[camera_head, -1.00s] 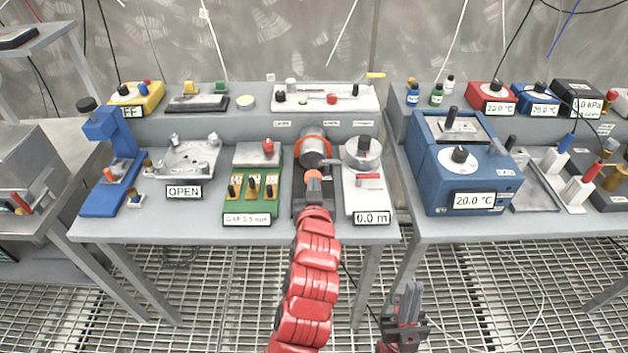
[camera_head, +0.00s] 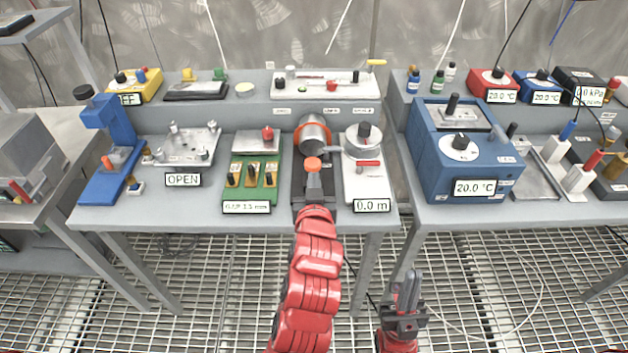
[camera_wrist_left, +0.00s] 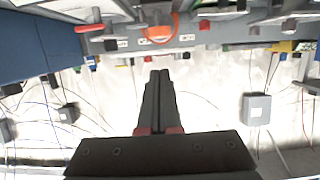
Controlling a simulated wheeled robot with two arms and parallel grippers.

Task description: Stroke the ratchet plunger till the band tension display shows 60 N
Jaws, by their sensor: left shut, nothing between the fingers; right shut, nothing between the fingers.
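The ratchet plunger appears as an orange knob (camera_head: 312,163) in front of a steel drum (camera_head: 312,133) with an orange band around it, on a dark base. My left gripper (camera_head: 313,178) is shut and empty, its fingertips just below the knob in the head view. I cannot tell whether they touch it. In the left wrist view its shut fingers (camera_wrist_left: 160,78) point toward the orange band (camera_wrist_left: 160,34). The band tension display does not show; my left gripper and arm cover the front of the base. My right gripper (camera_head: 408,280) is shut and empty, low in front of the tables.
A green block unit (camera_head: 238,190) stands close on the left. A white unit (camera_head: 375,187) reading 0.0 m, with a red handle, stands close on the right. A blue box (camera_head: 430,165) reading 20.0 °C is farther right, beyond a gap between tables.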

